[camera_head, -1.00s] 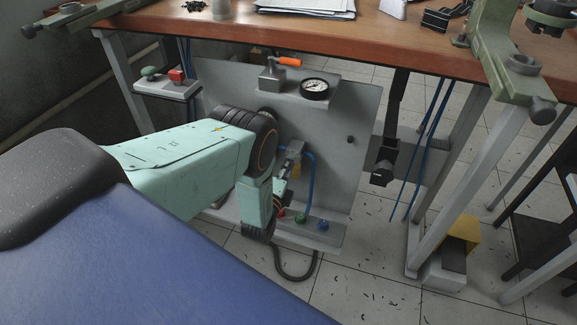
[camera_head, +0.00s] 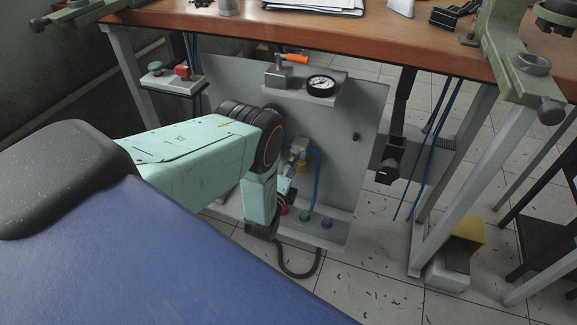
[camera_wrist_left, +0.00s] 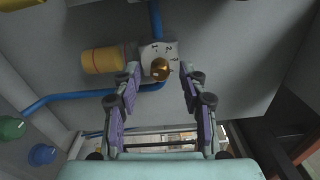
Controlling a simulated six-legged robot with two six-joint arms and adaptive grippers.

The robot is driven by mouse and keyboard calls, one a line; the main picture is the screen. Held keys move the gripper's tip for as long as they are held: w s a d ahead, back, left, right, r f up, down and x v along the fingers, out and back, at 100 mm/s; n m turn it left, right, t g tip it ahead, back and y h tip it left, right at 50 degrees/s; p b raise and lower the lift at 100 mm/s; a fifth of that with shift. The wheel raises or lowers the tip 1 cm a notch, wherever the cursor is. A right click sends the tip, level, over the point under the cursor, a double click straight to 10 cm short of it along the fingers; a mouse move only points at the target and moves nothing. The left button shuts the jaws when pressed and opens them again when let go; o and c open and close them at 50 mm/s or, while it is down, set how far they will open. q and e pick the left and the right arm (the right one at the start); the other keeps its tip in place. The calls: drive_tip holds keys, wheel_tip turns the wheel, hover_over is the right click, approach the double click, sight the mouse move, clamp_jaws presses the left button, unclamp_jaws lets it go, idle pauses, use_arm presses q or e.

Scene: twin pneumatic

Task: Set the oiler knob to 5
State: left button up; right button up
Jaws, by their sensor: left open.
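The oiler knob (camera_wrist_left: 161,69) is a round brass knob on a grey numbered block (camera_wrist_left: 147,53) in the left wrist view. Several digits show around it; its exact setting is too small to tell. A yellow cylinder (camera_wrist_left: 103,60) is beside the block. My left gripper (camera_wrist_left: 160,83) is open, its two fingers spread on either side of the knob, with gaps visible. In the head view my left gripper (camera_head: 288,187) is in front of the grey panel (camera_head: 345,165), partly hidden by my own arm; the knob cannot be made out there. My right gripper is not in view.
Blue tubing (camera_wrist_left: 65,98) runs to the block. Green (camera_wrist_left: 11,128) and blue (camera_wrist_left: 42,154) knobs lie at lower left in the wrist view.

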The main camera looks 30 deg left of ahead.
use_arm(q)
drive_tip(key=v, duration=1.1)
drive_tip(key=shift+s, duration=0.35)
drive_tip(key=shift+f, duration=0.1)
drive_tip(key=s+d+f+n+g+h, duration=0.1)
drive_tip(key=s+f+n+g, duration=0.55)
drive_tip(key=f, duration=0.25)
drive_tip(key=s+d+f+n+g+h+p, duration=0.1)
drive_tip(key=s+d+n+g, duration=0.15)
drive_tip(key=s, duration=0.35)
drive_tip(key=s+d+n+g+h, duration=0.1)
drive_tip(key=s+d+n+g, duration=0.1)
drive_tip(key=s+n+g, duration=0.3)
drive_tip(key=s+d+r+n+g+h+p, duration=0.1)
drive_tip(key=s+d+r+n+g, duration=0.1)
drive_tip(key=s+r, duration=0.3)
drive_tip(key=s+d+r+n+g+p, duration=0.1)
drive_tip(key=s+d+r+g+p, duration=0.15)
drive_tip(key=s, duration=0.55)
wheel_tip(320, 180, up, 7)
drive_tip(key=w+t, duration=0.1)
drive_tip(key=w, duration=0.1)
drive_tip(key=shift+w, duration=0.2)
